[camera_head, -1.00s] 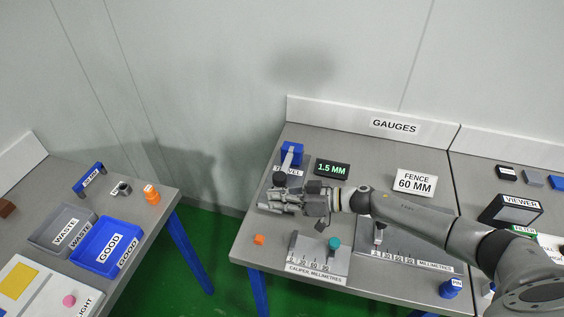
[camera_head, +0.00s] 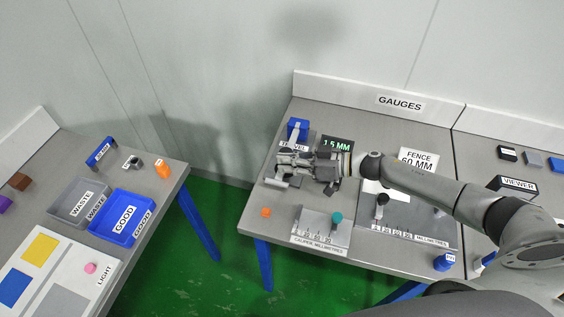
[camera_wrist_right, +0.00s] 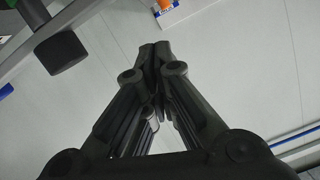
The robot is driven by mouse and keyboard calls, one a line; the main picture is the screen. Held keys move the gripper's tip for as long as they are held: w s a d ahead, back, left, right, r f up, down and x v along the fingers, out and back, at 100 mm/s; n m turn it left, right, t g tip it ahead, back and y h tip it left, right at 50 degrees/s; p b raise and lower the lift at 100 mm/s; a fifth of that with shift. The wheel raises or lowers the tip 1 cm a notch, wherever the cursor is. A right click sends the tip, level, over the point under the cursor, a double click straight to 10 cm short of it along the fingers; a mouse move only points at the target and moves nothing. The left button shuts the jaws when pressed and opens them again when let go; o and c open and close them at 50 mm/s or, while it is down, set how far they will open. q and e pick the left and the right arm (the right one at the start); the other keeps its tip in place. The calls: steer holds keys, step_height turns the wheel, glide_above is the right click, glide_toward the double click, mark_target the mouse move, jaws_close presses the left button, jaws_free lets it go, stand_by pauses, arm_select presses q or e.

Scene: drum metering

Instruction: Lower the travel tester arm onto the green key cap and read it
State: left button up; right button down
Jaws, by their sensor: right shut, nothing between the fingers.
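The travel tester (camera_head: 298,127) stands at the back left of the gauge bench, with a blue block at its rear and a pale grey arm (camera_head: 297,136) leaning forward from it. My right gripper (camera_head: 278,171) is shut and empty, just in front of the tester, and covers part of its base and label. I cannot tell whether it touches the tester arm. The dark readout (camera_head: 337,143) beside it shows 1.5 MM in green. No green key cap can be made out. The right wrist view shows the closed fingers (camera_wrist_right: 157,48). My left gripper is out of view.
The fence sign (camera_head: 417,157) is partly behind my right arm. The left bench holds a blue GOOD tray (camera_head: 122,218).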

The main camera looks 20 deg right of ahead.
steer(key=b+v, duration=0.2)
steer(key=v, duration=0.7)
steer(key=shift+s+b, duration=0.2)
steer(key=shift+b, duration=0.1)
steer(key=shift+d+f, duration=0.1)
